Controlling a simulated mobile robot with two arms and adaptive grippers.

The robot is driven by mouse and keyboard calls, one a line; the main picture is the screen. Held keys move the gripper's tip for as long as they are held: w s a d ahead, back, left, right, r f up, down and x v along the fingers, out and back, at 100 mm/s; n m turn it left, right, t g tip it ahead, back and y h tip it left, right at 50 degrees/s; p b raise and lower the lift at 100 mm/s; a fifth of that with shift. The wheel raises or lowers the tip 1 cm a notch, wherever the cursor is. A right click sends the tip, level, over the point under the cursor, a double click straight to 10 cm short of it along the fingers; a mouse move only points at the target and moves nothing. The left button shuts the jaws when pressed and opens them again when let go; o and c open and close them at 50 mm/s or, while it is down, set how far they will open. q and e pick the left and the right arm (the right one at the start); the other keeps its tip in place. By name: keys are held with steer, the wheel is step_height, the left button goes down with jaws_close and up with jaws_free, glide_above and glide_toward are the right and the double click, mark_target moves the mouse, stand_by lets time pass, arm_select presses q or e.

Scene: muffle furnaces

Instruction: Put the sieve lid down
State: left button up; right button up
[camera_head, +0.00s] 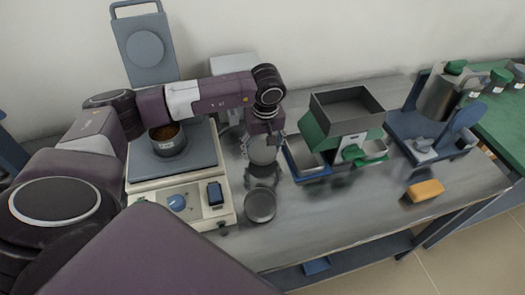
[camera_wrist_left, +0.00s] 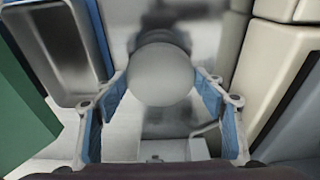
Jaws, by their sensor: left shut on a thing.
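My left gripper (camera_head: 263,138) points down over the table between the sieve shaker and the green-and-grey splitter. It is shut on the sieve lid (camera_wrist_left: 160,74), a plain grey disc between the blue-padded fingers in the left wrist view. In the head view the lid (camera_head: 263,152) shows pale just below the gripper. I cannot tell whether it touches the table. A sieve (camera_head: 167,147) with brown material stands on the shaker plate at left. My right gripper is not in view.
The shaker (camera_head: 180,198) is left of the gripper. A dark round pan (camera_head: 260,206) lies in front of the lid. The splitter (camera_head: 345,115) with metal trays is close on the right. A yellow block (camera_head: 425,191) lies farther right. Bare table (camera_head: 330,215) shows at front centre.

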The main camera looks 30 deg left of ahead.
mark_target(264, 156)
arm_select(q)
step_height(264, 156, down, 2)
steer(key=shift+f, duration=0.1)
steer(key=shift+f, duration=0.1)
steer(key=o, duration=1.2)
step_height(264, 156, up, 12)
steer(key=s+d+b, duration=0.1)
steer(key=b, duration=0.1)
steer(key=shift+d, duration=0.2)
